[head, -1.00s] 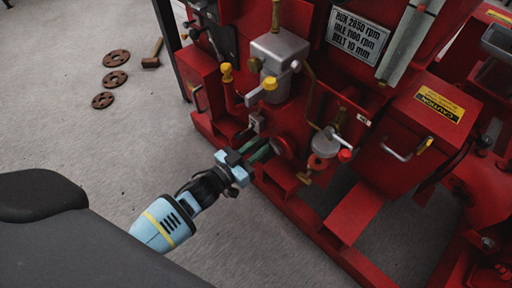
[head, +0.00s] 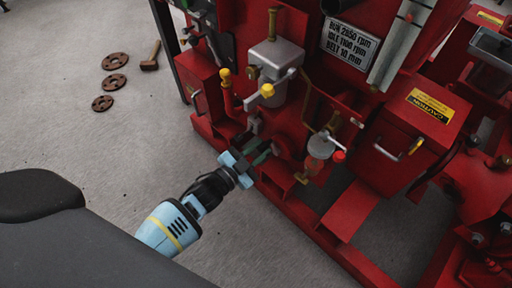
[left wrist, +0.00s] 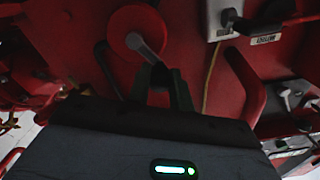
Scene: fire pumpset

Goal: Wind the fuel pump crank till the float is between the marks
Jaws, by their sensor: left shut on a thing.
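My left gripper (head: 262,156) reaches in from the left to the low front of the red pumpset (head: 300,200). In the left wrist view its dark fingers (left wrist: 163,82) are closed around the end of a grey crank arm (left wrist: 148,55). The arm runs out from a round red hub (left wrist: 135,30), down and a little right. In the head view the crank is mostly hidden by the fingers. A float and its marks cannot be made out in either view. My right gripper is not in view.
Above the gripper are a grey tank (head: 277,72) and a yellow-knobbed lever (head: 267,91). To the right are a small glass bowl (head: 321,147) and a red box with a caution label (head: 430,106). Rusty discs (head: 115,81) and a hammer (head: 150,62) lie on the open floor.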

